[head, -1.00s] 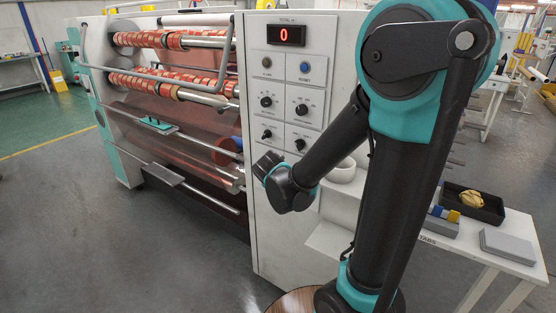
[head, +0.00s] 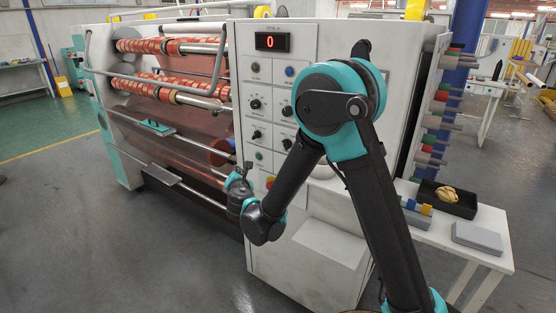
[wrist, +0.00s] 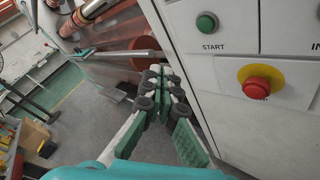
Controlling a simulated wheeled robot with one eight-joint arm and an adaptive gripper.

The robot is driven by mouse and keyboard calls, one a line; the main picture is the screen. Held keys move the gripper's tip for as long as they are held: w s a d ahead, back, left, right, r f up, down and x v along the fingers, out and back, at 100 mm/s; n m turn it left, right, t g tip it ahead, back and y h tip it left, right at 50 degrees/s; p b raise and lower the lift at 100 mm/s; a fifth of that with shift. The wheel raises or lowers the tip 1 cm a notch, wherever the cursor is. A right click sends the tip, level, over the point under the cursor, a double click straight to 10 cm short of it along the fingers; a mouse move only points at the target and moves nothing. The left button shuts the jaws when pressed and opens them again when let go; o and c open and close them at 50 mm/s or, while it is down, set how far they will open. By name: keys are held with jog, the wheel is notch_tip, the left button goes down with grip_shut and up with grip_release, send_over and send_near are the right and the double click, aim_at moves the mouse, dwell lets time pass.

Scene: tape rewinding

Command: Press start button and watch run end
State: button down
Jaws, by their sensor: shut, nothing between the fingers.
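The green start button (wrist: 206,23), labelled START, is on the white panel in the upper right of the wrist view. It also shows low on the machine's front panel in the head view (head: 259,155). My gripper (wrist: 165,76) is shut and empty, left of and below the start button in the wrist view, apart from it. In the head view my gripper (head: 240,174) is in front of the panel's lower left edge. The red counter display (head: 272,41) reads 0.
A red mushroom button on a yellow base (wrist: 257,87) sits below and right of the start button. Knobs (head: 254,104) fill the panel above. Rollers with red tape rolls (head: 170,46) are to the left. A white side table (head: 490,250) stands right.

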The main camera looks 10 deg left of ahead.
aim_at(258, 157)
jog(key=shift+s+a, duration=0.1)
jog(key=shift+s, duration=0.05)
dwell(0.3)
jog(key=w+d, duration=0.3)
jog(key=w, duration=0.5)
jog(key=shift+d, duration=0.15)
jog(key=shift+w, duration=0.15)
dwell(1.3)
jog(key=shift+w+d, duration=0.2)
jog(key=shift+w, duration=0.1)
jog(key=shift+w+d, duration=0.15)
jog(key=shift+w, duration=0.15)
dwell(0.7)
dwell(0.3)
jog(key=shift+s+a, duration=0.35)
jog(key=shift+s, duration=0.35)
jog(key=shift+s, duration=0.15)
